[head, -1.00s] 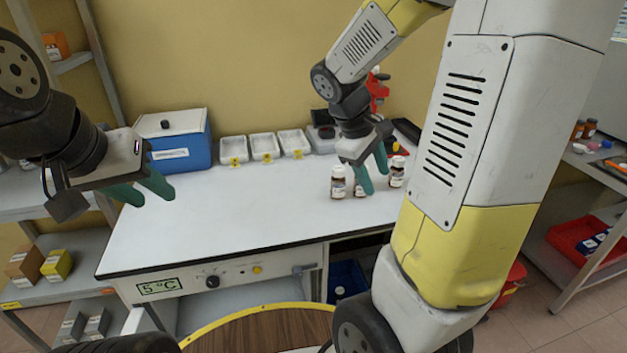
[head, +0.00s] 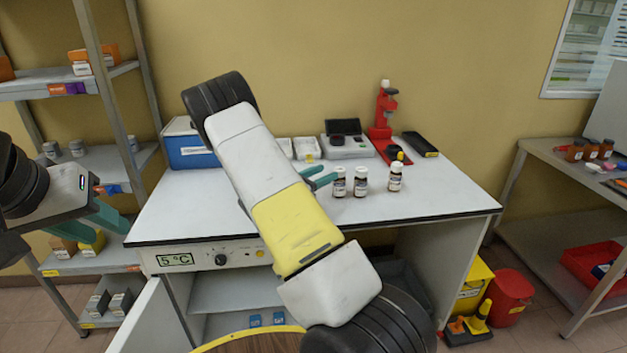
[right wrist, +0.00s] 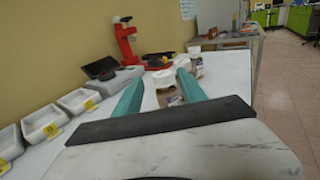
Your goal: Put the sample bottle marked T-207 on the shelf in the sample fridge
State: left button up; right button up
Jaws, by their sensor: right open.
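Three small brown bottles with white caps and white labels stand on the bench top: a left one (head: 339,183), a middle one (head: 361,182) and a right one (head: 395,178). Their labels are too small to read. My right gripper (head: 320,178) is open, beside the left bottle; its forearm crosses the bench. In the right wrist view, white caps (right wrist: 165,79) show between and beyond the open fingers. My left gripper (head: 112,212) is empty with its fingers apart, left of the bench. The sample fridge (head: 205,258), with a 5 °C display, is under the bench; its door (head: 147,318) stands open and its shelf (head: 225,292) shows.
A blue cool box (head: 187,147), white trays (head: 306,147), a grey scale (head: 348,146) and a red stand (head: 384,115) line the back of the bench. Blue-capped items (head: 255,320) sit low in the fridge. A red bin (head: 508,296) stands right. The bench's front right is clear.

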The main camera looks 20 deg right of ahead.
aim_at(334, 186)
jog(key=f, duration=0.6)
jog(key=shift+w+d+f, duration=0.1)
jog(key=shift+d+f, duration=0.25)
jog(key=shift+d, duration=0.05)
jog(key=x, duration=0.6)
jog(key=shift+w+d, duration=0.1)
jog(key=shift+d, duration=0.3)
jog(key=shift+c, duration=0.2)
grip_shut()
